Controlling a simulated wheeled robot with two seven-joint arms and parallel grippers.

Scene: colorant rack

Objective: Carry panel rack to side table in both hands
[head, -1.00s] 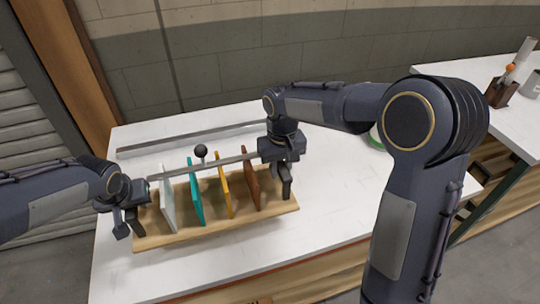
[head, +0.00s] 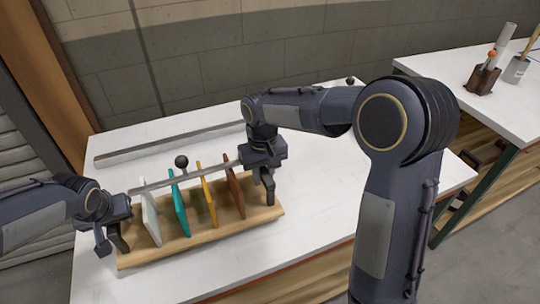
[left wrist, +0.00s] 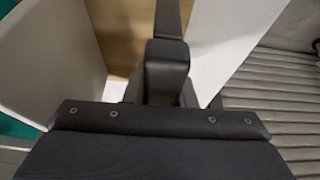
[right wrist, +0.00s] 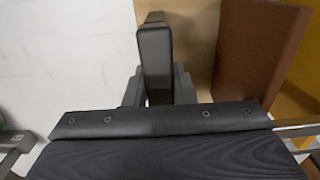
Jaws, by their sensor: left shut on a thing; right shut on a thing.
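The panel rack (head: 200,236) is a long wooden tray with upright panels: white (head: 151,218), teal (head: 180,208), yellow (head: 206,194) and brown (head: 235,190). My left gripper (head: 113,240) is shut on the rack's left end. My right gripper (head: 268,186) is shut on its right end. In the left wrist view the white panel (left wrist: 50,55) stands beside the finger. In the right wrist view the brown panel (right wrist: 258,55) stands right of the finger. The fingers hide the exact contact. Whether the rack is clear of the white table (head: 330,215) cannot be told.
A grey metal bar (head: 165,144) lies along the table's back, and a small black ball (head: 181,162) shows behind the panels. Another white table (head: 430,72) at right bears a brown holder (head: 483,78) and a grey cup (head: 516,69). A gap of floor separates the tables.

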